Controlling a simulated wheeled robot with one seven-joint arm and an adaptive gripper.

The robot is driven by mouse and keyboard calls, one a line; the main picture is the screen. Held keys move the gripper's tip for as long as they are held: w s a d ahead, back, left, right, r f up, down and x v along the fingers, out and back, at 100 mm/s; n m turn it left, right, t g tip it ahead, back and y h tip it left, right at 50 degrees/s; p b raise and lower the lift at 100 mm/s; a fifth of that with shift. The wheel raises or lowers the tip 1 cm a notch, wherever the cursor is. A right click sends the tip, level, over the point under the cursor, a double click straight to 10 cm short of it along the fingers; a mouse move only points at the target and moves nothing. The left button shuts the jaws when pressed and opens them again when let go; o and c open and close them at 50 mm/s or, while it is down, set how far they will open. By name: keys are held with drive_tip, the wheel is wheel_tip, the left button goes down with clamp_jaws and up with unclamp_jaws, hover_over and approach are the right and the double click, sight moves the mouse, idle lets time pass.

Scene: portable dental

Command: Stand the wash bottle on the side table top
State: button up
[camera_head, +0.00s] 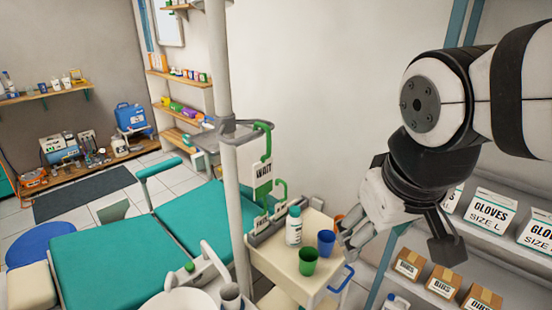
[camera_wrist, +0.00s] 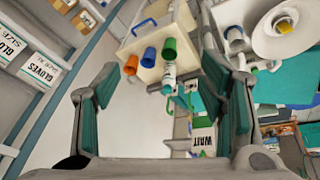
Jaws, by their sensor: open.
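A white bottle with a green cap (camera_head: 293,226), which looks like the wash bottle, stands upright on the cream side table top (camera_head: 283,262), near its back left edge. In the wrist view the bottle (camera_wrist: 168,76) shows beyond the fingers, beside the green cup. My gripper (camera_head: 398,242) is open and empty, in the air to the right of the side table. It is apart from the bottle. The bottle's label cannot be read.
A green cup (camera_head: 307,262), a blue cup (camera_head: 326,243) and a partly hidden orange cup (camera_wrist: 131,64) stand near the bottle. A white post (camera_head: 235,170) and a teal dental chair (camera_head: 110,262) are left of the table. Shelves with glove boxes (camera_head: 490,212) are close on the right.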

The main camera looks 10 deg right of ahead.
drive_tip(key=shift+m+y, duration=0.4)
drive_tip(key=shift+y, duration=0.2)
drive_tip(key=s, duration=0.2)
drive_tip(key=s+a, duration=0.1)
drive_tip(key=s, duration=0.1)
drive_tip(key=shift+s+a+r, duration=0.1)
drive_tip(key=shift+s+r, duration=0.05)
drive_tip(key=shift+s, duration=0.15)
